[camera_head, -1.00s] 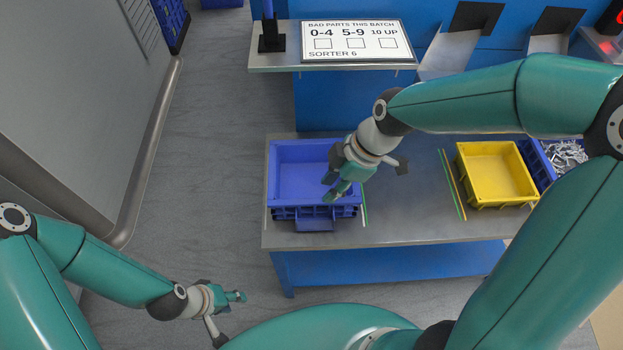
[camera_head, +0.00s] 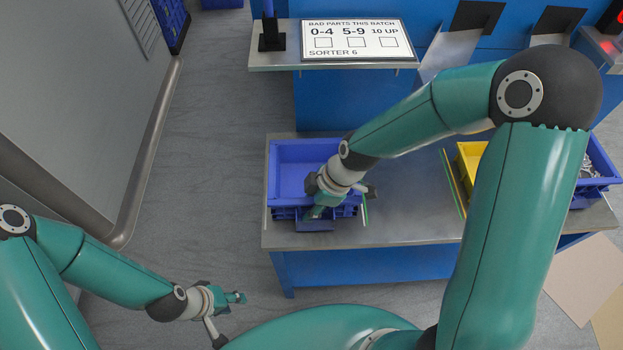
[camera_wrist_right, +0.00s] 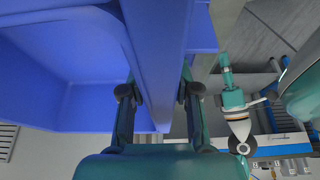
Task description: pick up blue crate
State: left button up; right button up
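The blue crate (camera_head: 290,152) sits empty at the left end of the grey table. It has a dark blue ribbed front with a tab (camera_head: 314,225). My right gripper (camera_head: 312,214) is at the crate's front wall, right of its middle. In the right wrist view, my right gripper's fingers (camera_wrist_right: 157,98) are apart, one on each side of the crate wall (camera_wrist_right: 160,50). I cannot tell whether they touch it. My left gripper (camera_head: 239,297) hangs low over the floor, away from the table, with nothing visible in it; its fingers are too small to read.
A yellow crate (camera_head: 468,158) and another blue crate with metal parts (camera_head: 598,185) stand at the table's right, partly behind my right arm. Thin green and yellow strips (camera_head: 452,180) lie on the table (camera_head: 410,215). A sign (camera_head: 356,42) stands on the shelf behind.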

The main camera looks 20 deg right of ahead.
grip_shut()
jog(key=shift+r, duration=0.15)
